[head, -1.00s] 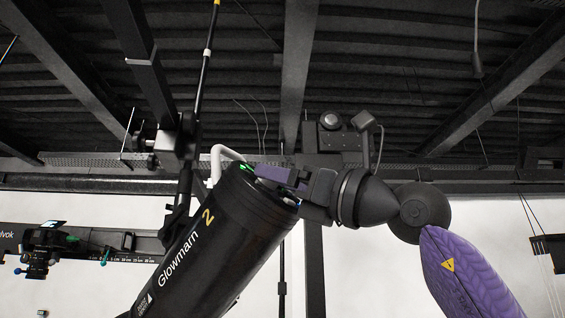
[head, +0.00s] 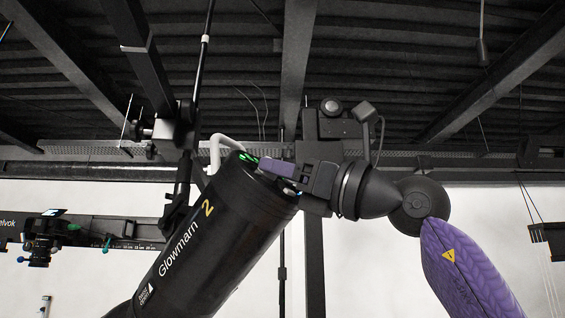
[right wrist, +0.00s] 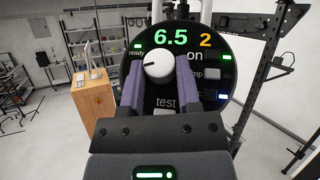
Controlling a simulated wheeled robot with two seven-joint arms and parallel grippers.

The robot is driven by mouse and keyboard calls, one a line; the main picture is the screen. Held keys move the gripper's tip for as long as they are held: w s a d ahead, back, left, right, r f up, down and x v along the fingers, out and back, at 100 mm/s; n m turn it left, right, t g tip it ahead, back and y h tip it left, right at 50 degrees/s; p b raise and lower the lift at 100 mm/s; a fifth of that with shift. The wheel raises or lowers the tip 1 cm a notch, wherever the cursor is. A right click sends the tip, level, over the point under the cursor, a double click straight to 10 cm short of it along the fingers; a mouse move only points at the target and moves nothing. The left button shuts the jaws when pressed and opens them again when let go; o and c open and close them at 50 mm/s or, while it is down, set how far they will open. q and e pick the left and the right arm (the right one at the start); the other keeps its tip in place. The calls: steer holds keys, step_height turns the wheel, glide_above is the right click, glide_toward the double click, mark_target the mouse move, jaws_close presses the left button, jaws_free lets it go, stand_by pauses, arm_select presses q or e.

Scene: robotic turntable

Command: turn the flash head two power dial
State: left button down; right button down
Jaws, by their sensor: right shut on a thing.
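The flash head two (head: 212,235) is a black cylinder marked Glowmarn 2, tilted with its control end up in the head view. In the right wrist view its round panel shows a green 6.5 (right wrist: 171,36), a yellow 2, and the labels ready, on and test. In the head view my right gripper (head: 274,167) is at the panel end; the dial is hidden there. My left gripper is not in view.
A black stand (head: 178,190) and a white curved tube (head: 222,143) are close left of the flash head. A rail with a small device (head: 42,240) is farther left. The right wrist view shows a wooden box (right wrist: 93,103) and a black frame (right wrist: 265,60).

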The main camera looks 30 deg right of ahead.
steer(key=n+g+y+p, duration=0.2)
steer(key=n, duration=0.1)
steer(key=n+g+y+p, duration=0.1)
steer(key=shift+w+d+r+p, duration=0.2)
steer(key=shift+r+p, duration=0.1)
steer(key=shift+p, duration=0.1)
steer(key=shift+n+g+y+p, duration=0.4)
steer(key=shift+n+g+y, duration=0.5)
steer(key=shift+n+g, duration=0.25)
steer(key=shift+d+f+n+g+y, duration=0.15)
steer(key=shift+n+g+y, duration=0.35)
steer(key=shift+n+g, duration=0.55)
steer(key=shift+c, duration=1.6)
jaws_free()
